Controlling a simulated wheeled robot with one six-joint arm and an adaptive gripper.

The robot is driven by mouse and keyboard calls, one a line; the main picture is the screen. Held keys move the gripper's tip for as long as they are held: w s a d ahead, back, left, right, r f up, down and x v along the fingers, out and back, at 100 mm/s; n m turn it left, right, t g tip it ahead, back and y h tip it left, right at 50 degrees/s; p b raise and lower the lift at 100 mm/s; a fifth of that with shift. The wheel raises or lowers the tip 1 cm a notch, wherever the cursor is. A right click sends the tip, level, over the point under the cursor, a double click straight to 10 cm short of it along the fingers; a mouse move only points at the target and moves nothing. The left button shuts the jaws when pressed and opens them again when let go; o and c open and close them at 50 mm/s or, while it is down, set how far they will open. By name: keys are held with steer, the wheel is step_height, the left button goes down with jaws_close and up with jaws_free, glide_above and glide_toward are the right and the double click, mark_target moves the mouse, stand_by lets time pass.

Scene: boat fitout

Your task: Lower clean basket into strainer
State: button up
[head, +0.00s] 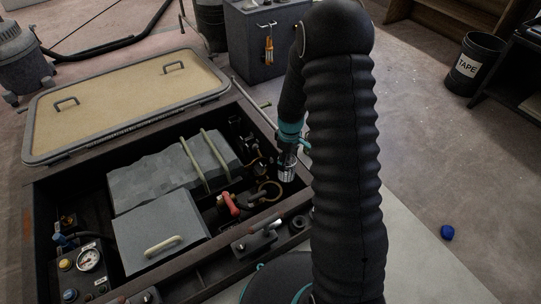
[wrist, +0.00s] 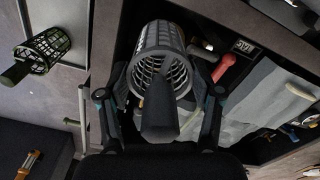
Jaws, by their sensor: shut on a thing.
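My gripper (head: 289,150) is shut on a pale mesh basket (head: 287,172), which hangs upright above the right part of the open floor bay. In the wrist view my gripper's fingers (wrist: 158,105) lie on both sides of the basket (wrist: 158,62), and its dark handle points toward the camera. A brass-coloured ring (head: 270,190) shows in the bay just left of and below the basket in the head view. I cannot make out the strainer body for certain; the basket and my arm hide part of that area.
A red valve handle (head: 229,203) stands close to the left, also in the wrist view (wrist: 224,66). Grey covered blocks (head: 165,230) fill the bay's middle. A second, greenish mesh basket (wrist: 46,50) lies outside the bay. The hatch lid (head: 125,100) lies behind it.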

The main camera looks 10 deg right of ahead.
steer(key=n, duration=0.1)
steer(key=a+n, duration=0.1)
steer(key=w+n, duration=0.1)
steer(key=n, duration=0.1)
steer(key=shift+w+a+f, duration=0.1)
steer(key=shift+a+f, duration=0.1)
steer(key=shift+f, duration=0.1)
steer(key=w+a+f+n+b, duration=0.1)
steer(key=a+f+n+b, duration=0.1)
steer(key=f+n, duration=0.4)
steer(key=w+a+f+n+b, duration=0.1)
steer(key=w+f+n+b, duration=0.1)
steer(key=f+n, duration=0.4)
steer(key=shift+a+n+b, duration=0.4)
steer(key=shift+n+b, duration=0.15)
steer(key=shift+n, duration=0.55)
steer(key=shift+f, duration=0.2)
steer(key=shift+f+b, duration=1.8)
steer(key=shift+f, duration=3.15)
steer(key=o, duration=1.2)
steer(key=shift+o, duration=0.2)
